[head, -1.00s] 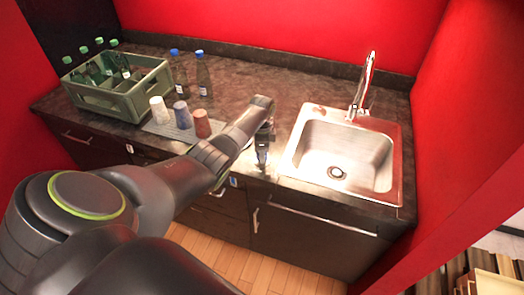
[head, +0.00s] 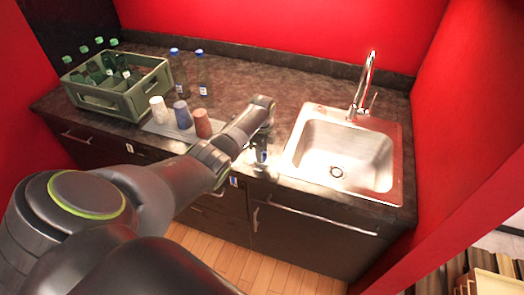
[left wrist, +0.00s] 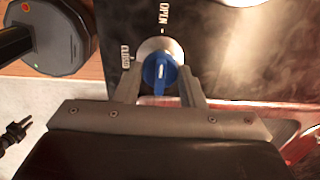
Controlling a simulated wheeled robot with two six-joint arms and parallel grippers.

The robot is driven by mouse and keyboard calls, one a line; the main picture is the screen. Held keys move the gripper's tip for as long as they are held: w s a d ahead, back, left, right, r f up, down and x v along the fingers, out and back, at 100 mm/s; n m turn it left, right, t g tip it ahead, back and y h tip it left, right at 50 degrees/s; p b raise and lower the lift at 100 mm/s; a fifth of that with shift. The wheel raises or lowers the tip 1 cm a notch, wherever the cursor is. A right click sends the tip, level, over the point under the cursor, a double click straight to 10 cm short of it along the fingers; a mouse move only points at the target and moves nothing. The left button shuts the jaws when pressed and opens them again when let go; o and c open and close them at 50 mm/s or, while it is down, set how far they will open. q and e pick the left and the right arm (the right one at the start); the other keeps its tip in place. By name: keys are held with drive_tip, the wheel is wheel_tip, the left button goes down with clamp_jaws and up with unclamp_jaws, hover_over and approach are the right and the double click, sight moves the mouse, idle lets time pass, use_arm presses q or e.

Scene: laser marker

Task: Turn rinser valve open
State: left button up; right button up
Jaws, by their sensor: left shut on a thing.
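The rinser valve has a blue handle (left wrist: 159,70) on a round metal base, seen in the left wrist view. Its narrow end points down in the picture. An OPEN label (left wrist: 164,18) lies above it and a CLOSED label (left wrist: 126,57) to its left. My left gripper (left wrist: 158,82) has one finger on each side of the handle and is shut on it. In the head view my left gripper (head: 262,157) is at the counter's front edge, left of the sink, and hides the valve. My right gripper is not in view.
The steel sink (head: 300,165) with a tall faucet (head: 365,85) is close to the right of my left gripper. Several cups (head: 181,114) on a mat, two bottles and a green crate (head: 120,104) stand to the left. The counter behind is clear.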

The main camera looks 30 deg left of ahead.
use_arm(q)
drive_tip(key=shift+w+r, duration=0.1)
drive_tip(key=o, duration=1)
wheel_tip(320, 180, up, 17)
drive_tip(key=b, duration=0.1)
drive_tip(key=shift+r, duration=0.2)
drive_tip(key=shift+f, duration=0.15)
